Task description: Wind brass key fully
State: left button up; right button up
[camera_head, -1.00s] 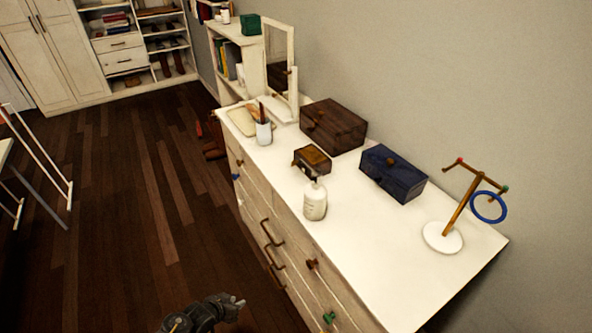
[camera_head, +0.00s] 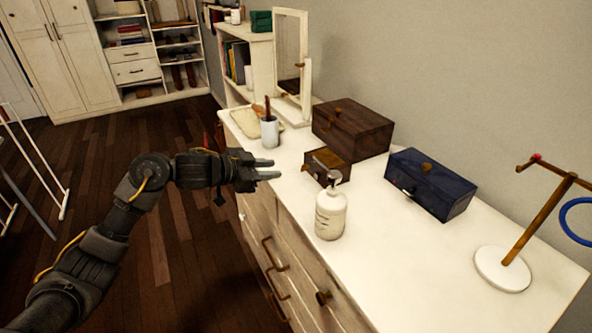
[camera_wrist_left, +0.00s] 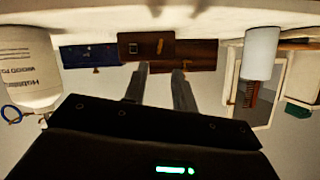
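A small brown wooden box (camera_head: 327,166) sits on the white dresser, with a brass-coloured part (camera_head: 309,169) on its left side that may be the key; it is too small to be sure. In the left wrist view, which is upside down, the box (camera_wrist_left: 147,51) shows just beyond the fingertips. My left gripper (camera_head: 268,169) hovers at the dresser's front edge, left of the box and apart from it. Its two fingers are spread with nothing between them. My right gripper is out of view.
A white pump bottle (camera_head: 331,214) stands in front of the box and a cup (camera_head: 269,133) behind left. A dark wooden box (camera_head: 352,128), a blue box (camera_head: 431,184) and a stand with a blue ring (camera_head: 503,269) are farther right. The dresser top (camera_head: 400,270) is clear at front right.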

aim_at(305, 167)
pick_arm(q)
jog(key=x, duration=0.8)
jog(key=shift+w+d+f, duration=0.15)
jog(key=shift+w+d, duration=0.05)
jog(key=shift+w, duration=0.05)
jog(key=shift+w+d+f, duration=0.2)
jog(key=shift+w+d, duration=0.15)
jog(key=shift+d, duration=0.05)
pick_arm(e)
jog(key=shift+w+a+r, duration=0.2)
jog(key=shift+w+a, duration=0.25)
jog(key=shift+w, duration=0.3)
pick_arm(q)
grip_shut()
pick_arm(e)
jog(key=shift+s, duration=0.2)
